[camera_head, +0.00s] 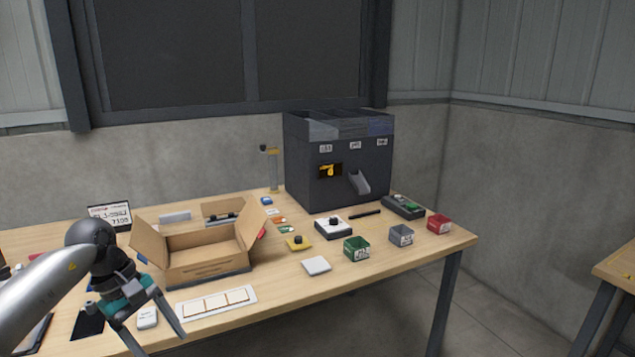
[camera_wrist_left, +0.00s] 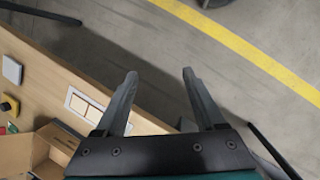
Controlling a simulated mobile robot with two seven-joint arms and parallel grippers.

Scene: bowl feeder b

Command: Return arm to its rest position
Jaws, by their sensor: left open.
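My left gripper (camera_head: 158,345) is at the front left edge of the table in the head view, in front of the open cardboard box. Its fingers are spread and nothing is between them. In the left wrist view the gripper (camera_wrist_left: 158,82) points past the table edge, over the grey floor. My right gripper is in neither view.
The wooden table (camera_head: 385,262) holds an open cardboard box (camera_head: 208,270), a white card strip (camera_head: 216,302), a dark feeder machine (camera_head: 338,160), and small green (camera_head: 357,249), grey (camera_head: 401,236) and red (camera_head: 439,224) bins. A white object (camera_head: 147,317) lies near the gripper.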

